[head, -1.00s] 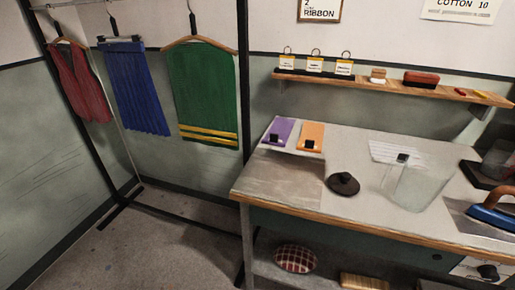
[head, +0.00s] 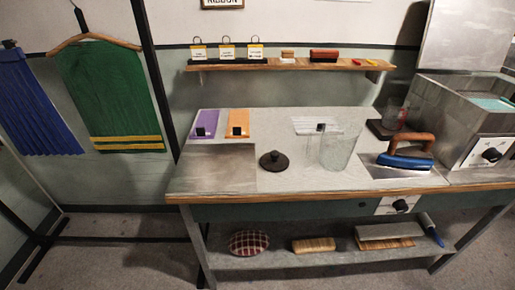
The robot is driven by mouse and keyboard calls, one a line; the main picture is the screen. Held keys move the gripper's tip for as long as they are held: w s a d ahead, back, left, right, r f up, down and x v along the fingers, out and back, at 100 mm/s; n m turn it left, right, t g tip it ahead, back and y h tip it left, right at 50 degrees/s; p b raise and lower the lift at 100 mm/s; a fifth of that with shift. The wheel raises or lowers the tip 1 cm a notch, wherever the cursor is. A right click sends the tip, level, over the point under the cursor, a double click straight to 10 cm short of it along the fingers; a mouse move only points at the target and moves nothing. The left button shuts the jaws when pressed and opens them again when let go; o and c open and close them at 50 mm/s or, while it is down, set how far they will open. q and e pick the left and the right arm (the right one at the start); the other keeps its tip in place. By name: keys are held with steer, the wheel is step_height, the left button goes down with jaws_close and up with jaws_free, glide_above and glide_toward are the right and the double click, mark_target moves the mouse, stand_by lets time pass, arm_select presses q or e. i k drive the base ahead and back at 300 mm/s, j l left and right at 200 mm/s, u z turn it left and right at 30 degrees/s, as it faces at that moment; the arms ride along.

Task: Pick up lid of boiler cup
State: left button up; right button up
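A dark brown round lid with a knob (head: 273,161) lies flat on the worktop, left of a large clear jug (head: 340,150). A smaller clear cup (head: 393,117) stands on a dark base (head: 385,131) at the back right of the worktop. I cannot tell from the picture which vessel the lid belongs to. Neither of my grippers shows in the head view.
The worktop (head: 290,187) is clear in front of the lid. A blue iron with a wooden handle (head: 405,158) rests on a plate to the right. Purple (head: 205,122) and orange (head: 238,122) pieces lie behind left. A shelf (head: 285,66) runs along the wall.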

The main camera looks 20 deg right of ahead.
mark_target(275, 161)
steer(key=l+z, duration=0.65)
steer(key=z, duration=0.2)
steer(key=l+z, duration=0.4)
steer(key=j, duration=0.1)
